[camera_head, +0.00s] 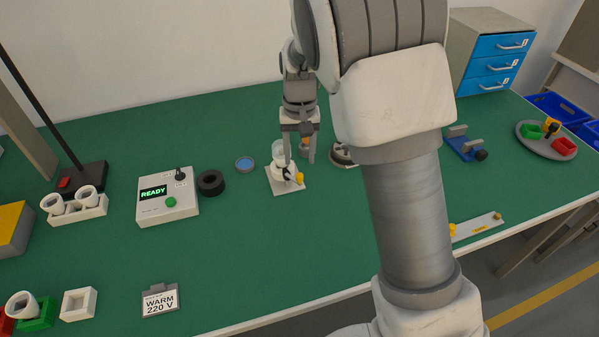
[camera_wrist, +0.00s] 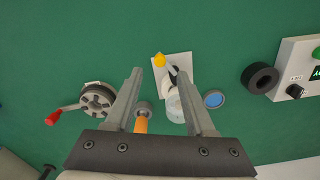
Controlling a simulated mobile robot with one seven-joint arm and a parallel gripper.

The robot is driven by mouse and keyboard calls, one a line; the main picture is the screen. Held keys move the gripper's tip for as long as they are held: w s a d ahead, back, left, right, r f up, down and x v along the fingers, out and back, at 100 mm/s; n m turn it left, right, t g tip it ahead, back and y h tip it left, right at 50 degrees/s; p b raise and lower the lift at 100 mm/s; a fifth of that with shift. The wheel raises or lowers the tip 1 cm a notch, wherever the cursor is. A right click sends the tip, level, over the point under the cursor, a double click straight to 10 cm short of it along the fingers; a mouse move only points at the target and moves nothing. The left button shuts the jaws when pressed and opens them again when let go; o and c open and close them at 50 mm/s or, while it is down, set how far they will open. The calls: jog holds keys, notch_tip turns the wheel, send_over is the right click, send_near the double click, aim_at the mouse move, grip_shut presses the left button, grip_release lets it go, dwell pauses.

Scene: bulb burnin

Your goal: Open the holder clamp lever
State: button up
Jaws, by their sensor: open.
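The holder (camera_head: 284,168) stands on a white square plate left of my arm in the head view, with a clear glass part on top. It also shows in the wrist view (camera_wrist: 174,103). Its clamp lever ends in a yellow knob (camera_head: 299,178), at the front right of the holder; the wrist view shows this knob (camera_wrist: 160,59) beyond and between the fingertips. My gripper (camera_head: 299,159) is open, with nothing between the fingertips, and seems above the holder. In the wrist view my gripper (camera_wrist: 160,72) hides part of the holder behind its right finger.
An orange item with a grey end (camera_wrist: 141,122) shows between the fingers. A grey wheel with a red-handled crank (camera_wrist: 97,99) lies to the left in the wrist view. A blue disc (camera_head: 245,164), black ring (camera_head: 211,183) and READY box (camera_head: 167,198) stand left of the holder.

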aim_at(300, 174)
notch_tip(300, 174, down, 6)
jog(key=shift+r+b, duration=0.1)
jog(key=shift+b, duration=0.25)
grip_shut()
